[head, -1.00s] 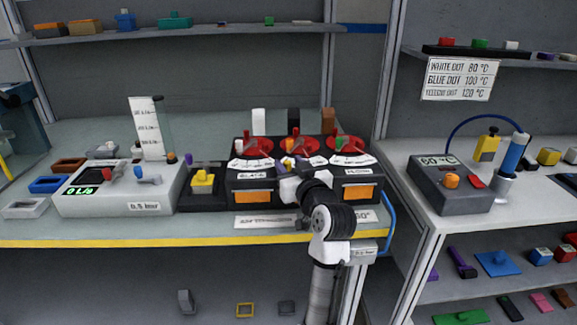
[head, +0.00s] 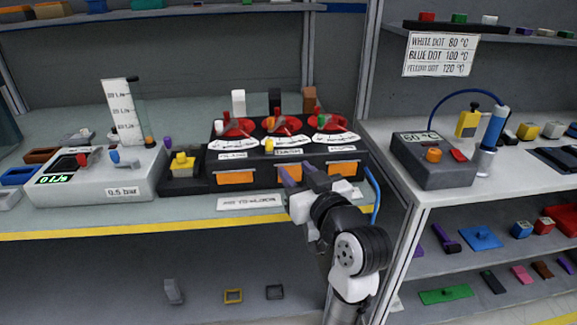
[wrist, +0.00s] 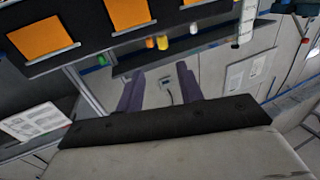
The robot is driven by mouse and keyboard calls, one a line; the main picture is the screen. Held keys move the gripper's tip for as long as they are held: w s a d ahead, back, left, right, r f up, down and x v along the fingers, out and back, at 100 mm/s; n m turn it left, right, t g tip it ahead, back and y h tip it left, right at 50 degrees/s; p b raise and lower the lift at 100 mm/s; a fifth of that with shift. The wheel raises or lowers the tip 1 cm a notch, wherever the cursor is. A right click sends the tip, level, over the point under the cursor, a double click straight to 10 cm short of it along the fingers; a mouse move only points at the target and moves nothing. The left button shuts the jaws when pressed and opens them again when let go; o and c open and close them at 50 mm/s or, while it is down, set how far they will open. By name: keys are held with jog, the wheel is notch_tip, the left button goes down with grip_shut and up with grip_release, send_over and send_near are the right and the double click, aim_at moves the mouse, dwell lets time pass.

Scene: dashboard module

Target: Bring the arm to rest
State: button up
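My gripper (head: 297,174) is in front of the black dashboard module, near its right half, in the head view. Its two purple fingers point toward the module and stand apart. In the wrist view the gripper (wrist: 159,85) shows the same two fingers with a gap and nothing held between them. My arm reaches up from the lower right, in front of the bench edge. The module (head: 283,156) has three red dials (head: 284,125) and orange panels (head: 288,173) along its front. The fingertips appear close to the front panels in the head view; touching cannot be told.
A grey flow device (head: 130,183) with a 0 L/s display and a yellow-knobbed block (head: 183,165) stand left of the module. A blue cable (head: 373,195) hangs at its right. A grey heater box (head: 433,160) is on the right bench.

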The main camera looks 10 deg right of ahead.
jog(key=shift+s+d, duration=0.1)
jog(key=shift+s, duration=0.2)
